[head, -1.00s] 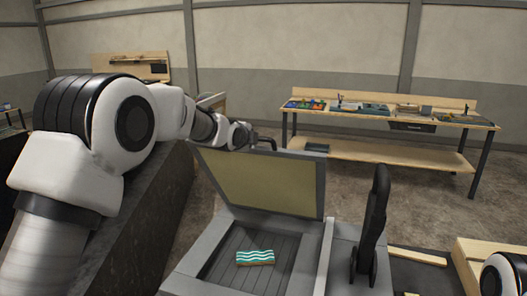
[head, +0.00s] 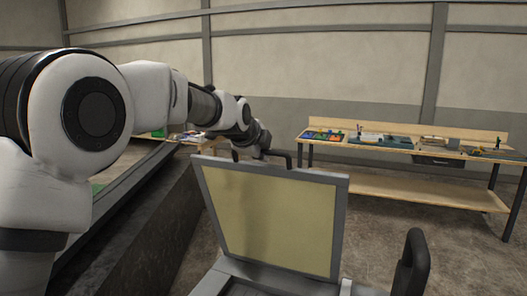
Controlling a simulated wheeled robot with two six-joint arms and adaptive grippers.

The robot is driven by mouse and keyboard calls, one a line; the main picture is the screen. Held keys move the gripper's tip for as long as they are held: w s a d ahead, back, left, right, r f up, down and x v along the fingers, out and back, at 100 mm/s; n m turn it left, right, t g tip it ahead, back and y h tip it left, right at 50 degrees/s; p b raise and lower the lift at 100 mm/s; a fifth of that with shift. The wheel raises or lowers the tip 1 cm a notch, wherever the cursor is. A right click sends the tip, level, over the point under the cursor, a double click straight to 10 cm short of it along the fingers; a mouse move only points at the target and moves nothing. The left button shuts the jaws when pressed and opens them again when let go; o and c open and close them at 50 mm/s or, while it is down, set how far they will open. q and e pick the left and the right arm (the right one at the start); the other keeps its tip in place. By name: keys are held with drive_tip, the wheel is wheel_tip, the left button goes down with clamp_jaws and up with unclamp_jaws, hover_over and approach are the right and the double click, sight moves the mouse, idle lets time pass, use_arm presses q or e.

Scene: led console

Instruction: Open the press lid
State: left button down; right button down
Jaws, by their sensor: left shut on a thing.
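The press lid (head: 270,219) stands raised and steeply tilted, its pale yellow inner face in a grey frame turned toward me. Its lower edge meets the grey press body (head: 270,277) at the bottom of the head view. A dark lid handle (head: 284,158) shows over the lid's top edge. My left gripper (head: 265,156) is at that top edge, shut on the handle, with its fingertips mostly hidden behind the lid. My left arm reaches in from the left. My right gripper is not in view.
A black upright lever (head: 412,265) stands right of the press. A dark ledge (head: 160,225) runs along the left. A wooden workbench (head: 400,147) with trays and small items stands at the back right. Bare floor lies between it and the press.

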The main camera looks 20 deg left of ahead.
use_arm(q)
drive_tip(key=shift+f, duration=0.15)
drive_tip(key=c, duration=1.2)
unclamp_jaws()
drive_tip(key=shift+o, duration=0.2)
drive_tip(key=shift+w, duration=0.15)
